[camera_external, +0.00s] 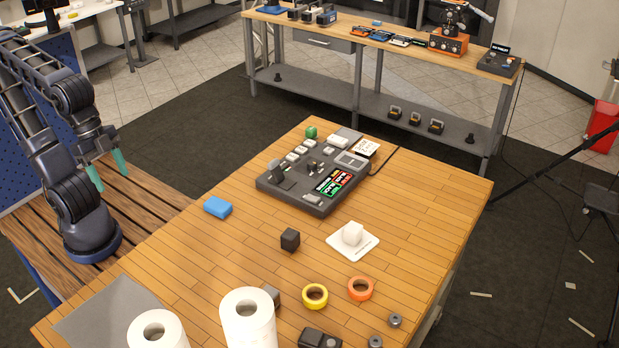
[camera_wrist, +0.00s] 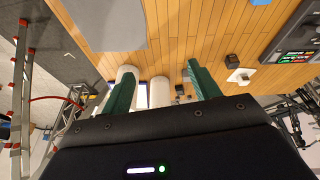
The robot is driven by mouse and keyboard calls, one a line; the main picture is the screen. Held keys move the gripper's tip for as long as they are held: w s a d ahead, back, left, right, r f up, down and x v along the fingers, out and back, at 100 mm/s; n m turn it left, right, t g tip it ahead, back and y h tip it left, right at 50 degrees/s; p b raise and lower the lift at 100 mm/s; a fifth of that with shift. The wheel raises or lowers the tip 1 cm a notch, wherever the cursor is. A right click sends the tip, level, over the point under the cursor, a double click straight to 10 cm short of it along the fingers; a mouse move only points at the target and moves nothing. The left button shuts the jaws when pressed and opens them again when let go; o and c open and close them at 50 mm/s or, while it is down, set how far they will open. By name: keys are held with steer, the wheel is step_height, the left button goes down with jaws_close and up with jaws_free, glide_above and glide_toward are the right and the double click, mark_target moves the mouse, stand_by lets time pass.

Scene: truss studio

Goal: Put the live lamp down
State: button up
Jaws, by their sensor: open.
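My gripper (camera_external: 108,177) hangs at the left above the slatted wooden bench, beside the main table. Its two green fingers stand apart with nothing between them, as the wrist view also shows (camera_wrist: 160,71). No object is clearly marked as the live lamp. A white rounded piece (camera_external: 352,233) stands on a white square card (camera_external: 366,250) with small print, right of the table's middle. The card also shows in the wrist view (camera_wrist: 243,78). A small green rounded object (camera_external: 311,132) stands at the back edge of the dark control panel (camera_external: 297,207). My gripper is far from all of these.
A blue block (camera_external: 217,207), a black cube (camera_external: 290,240), yellow tape (camera_external: 315,296) and orange tape (camera_external: 360,289) lie on the table. Two white paper rolls (camera_external: 249,318) stand at the front, near a grey mat (camera_external: 105,312). The table's right side is clear.

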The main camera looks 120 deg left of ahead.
steer(key=s+d+f+m, duration=0.1)
steer(key=s+f, duration=0.2)
steer(key=s, duration=0.2)
steer(key=shift+d+f+m+t, duration=0.15)
steer(key=shift+f+m+t, duration=0.1)
steer(key=shift+m+t, duration=0.05)
stand_by(0.9)
